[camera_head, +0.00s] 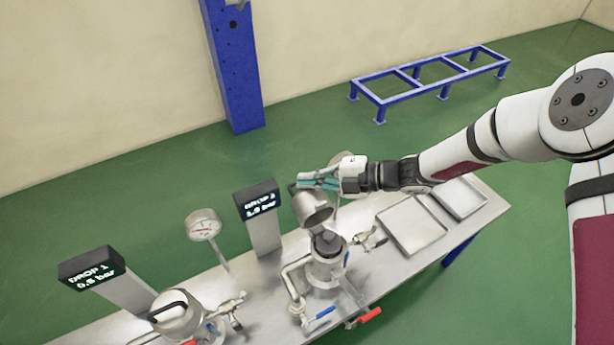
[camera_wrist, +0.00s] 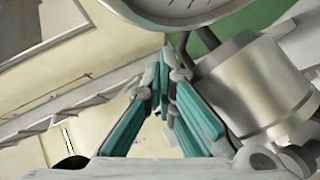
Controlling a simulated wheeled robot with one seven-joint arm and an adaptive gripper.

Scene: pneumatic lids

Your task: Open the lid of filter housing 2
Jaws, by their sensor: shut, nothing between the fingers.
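Filter housing 2 (camera_head: 326,270) stands on the metal bench in the head view, with its top uncovered and a grey part showing in its mouth. Its metal lid (camera_head: 313,208) is tilted up above the housing on the back side. My gripper (camera_head: 304,183) is at the upper edge of this lid, by its dark handle (camera_head: 292,189). Whether it touches the lid is unclear. In the wrist view the teal-padded fingers (camera_wrist: 166,72) meet at their tips, with nothing between them. A shiny metal cylinder (camera_wrist: 250,85) is close to the right of them.
Filter housing 1 (camera_head: 178,315) has its lid down at lower left. Two displays (camera_head: 92,268) (camera_head: 257,200) and a gauge (camera_head: 203,224) stand along the bench's back. Valves with blue (camera_head: 319,318) and red (camera_head: 370,315) handles are in front. Two shallow trays (camera_head: 411,226) (camera_head: 460,199) lie right.

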